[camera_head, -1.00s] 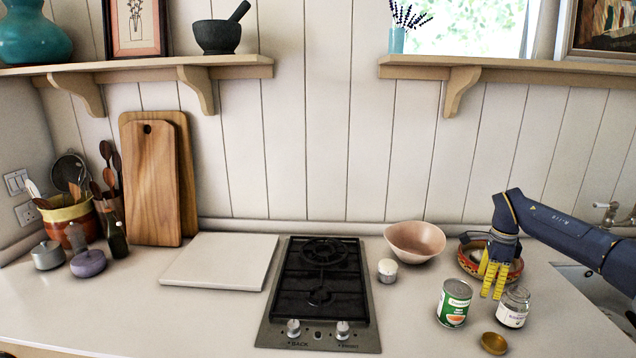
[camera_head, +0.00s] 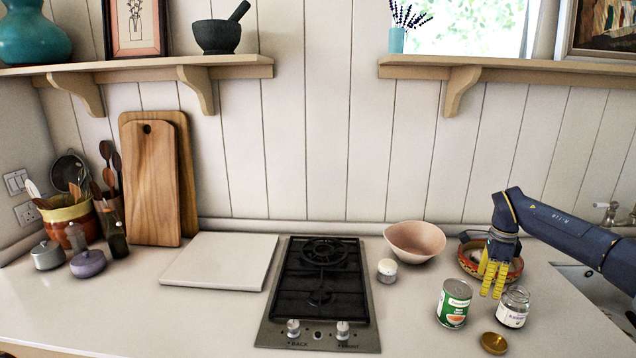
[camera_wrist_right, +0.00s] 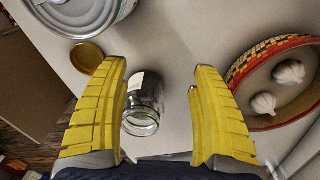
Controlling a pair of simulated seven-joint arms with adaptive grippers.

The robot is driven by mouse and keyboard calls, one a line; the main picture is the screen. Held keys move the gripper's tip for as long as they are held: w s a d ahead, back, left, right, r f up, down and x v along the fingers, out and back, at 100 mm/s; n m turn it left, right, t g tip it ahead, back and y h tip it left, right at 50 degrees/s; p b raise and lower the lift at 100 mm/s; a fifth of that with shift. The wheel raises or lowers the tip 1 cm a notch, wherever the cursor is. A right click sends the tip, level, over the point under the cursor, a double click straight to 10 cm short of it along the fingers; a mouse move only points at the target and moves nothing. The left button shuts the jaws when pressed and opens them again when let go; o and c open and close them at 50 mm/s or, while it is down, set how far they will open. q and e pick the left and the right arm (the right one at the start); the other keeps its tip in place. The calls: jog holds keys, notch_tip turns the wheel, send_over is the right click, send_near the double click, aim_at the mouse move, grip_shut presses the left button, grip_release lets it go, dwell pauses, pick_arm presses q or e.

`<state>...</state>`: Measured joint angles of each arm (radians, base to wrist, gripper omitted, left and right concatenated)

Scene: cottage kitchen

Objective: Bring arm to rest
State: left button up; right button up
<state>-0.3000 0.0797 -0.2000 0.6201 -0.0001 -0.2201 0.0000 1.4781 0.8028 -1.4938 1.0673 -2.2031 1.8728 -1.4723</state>
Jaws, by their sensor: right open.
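My right gripper (camera_head: 494,279) has yellow fingers and hangs pointing down on the right side of the counter, in front of the red patterned bowl. In the right wrist view its fingers (camera_wrist_right: 160,95) are apart with nothing held between them. An open glass jar (camera_wrist_right: 143,103) with a white label shows beyond the fingers, nearer the left one. In the head view the jar (camera_head: 513,307) stands upright just right of and in front of the gripper. My left gripper is not in view.
A green-labelled can (camera_head: 454,303) and a gold lid (camera_head: 494,343) are near the jar. The red bowl (camera_wrist_right: 243,118) holds garlic bulbs (camera_wrist_right: 264,104). A pink bowl (camera_head: 415,241), small white jar (camera_head: 387,270), black hob (camera_head: 319,285) and white board (camera_head: 221,262) lie leftward. The front counter is partly clear.

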notch_tip(320, 180, up, 12)
jog(key=a+n, duration=0.2)
jog(key=shift+a+r, duration=0.25)
dwell(0.4)
jog(key=shift+s+d, duration=0.1)
jog(key=f, duration=0.4)
jog(key=d+f+m, duration=0.1)
jog(key=f, duration=0.4)
jog(key=d+f+m, duration=0.1)
jog(key=f, duration=0.4)
jog(key=shift+d+f, duration=0.15)
jog(key=shift+f, duration=0.05)
jog(key=shift+r, duration=0.1)
dwell(0.4)
